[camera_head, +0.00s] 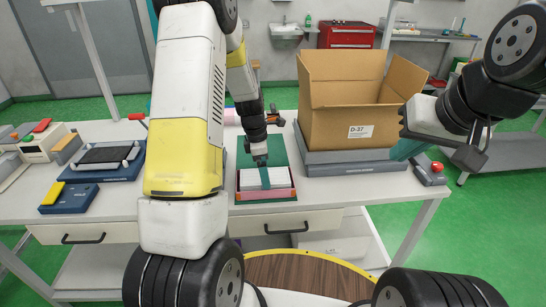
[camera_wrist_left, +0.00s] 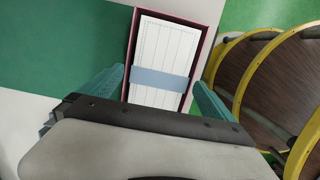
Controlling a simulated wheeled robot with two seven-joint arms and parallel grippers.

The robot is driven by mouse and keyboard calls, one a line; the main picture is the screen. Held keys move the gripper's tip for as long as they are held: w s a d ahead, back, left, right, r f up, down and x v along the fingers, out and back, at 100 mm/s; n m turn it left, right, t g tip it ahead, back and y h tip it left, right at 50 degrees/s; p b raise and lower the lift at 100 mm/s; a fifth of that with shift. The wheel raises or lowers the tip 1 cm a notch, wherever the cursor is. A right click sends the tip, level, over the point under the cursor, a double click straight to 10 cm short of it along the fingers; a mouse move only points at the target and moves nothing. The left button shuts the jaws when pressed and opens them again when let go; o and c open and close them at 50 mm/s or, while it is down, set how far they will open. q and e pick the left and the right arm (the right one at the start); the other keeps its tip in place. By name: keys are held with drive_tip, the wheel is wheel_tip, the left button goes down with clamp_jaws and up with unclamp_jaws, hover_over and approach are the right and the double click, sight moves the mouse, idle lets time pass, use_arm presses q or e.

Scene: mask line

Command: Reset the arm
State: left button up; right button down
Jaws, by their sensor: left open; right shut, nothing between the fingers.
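My left gripper (camera_head: 263,175) points down over a shallow pink box (camera_head: 289,193) on the table. In the left wrist view its teal fingers (camera_wrist_left: 160,88) are spread open, one towards each long side of the box (camera_wrist_left: 211,46). White sheets (camera_wrist_left: 166,45) with a pale blue band (camera_wrist_left: 160,80) lie in the box. I cannot tell whether the fingers touch the box. My right gripper (camera_head: 404,150) is at the right, by the cardboard box's right side, with its teal fingers shut and empty. Part of the right arm is cut off by the picture edge.
An open cardboard box (camera_head: 340,122) labelled D-37 stands on a grey platform (camera_head: 355,170). A device with a red button (camera_head: 432,175) sits right of it. A green mat (camera_head: 278,148) lies under the pink box. Blue and black devices (camera_head: 95,172) stand at the left.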

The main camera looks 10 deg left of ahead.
use_arm(q)
drive_tip(key=shift+r, duration=0.1)
idle(0.3)
drive_tip(key=shift+r, duration=3.45)
drive_tip(key=s+d+r+m+t, duration=0.2)
drive_tip(key=s+r+m+t, duration=0.3)
drive_tip(key=s+r+m, duration=1.6)
drive_tip(key=s, duration=0.3)
drive_tip(key=shift+s+r+m+t, duration=0.15)
drive_tip(key=shift+m+t, duration=0.25)
drive_tip(key=shift+d, duration=0.1)
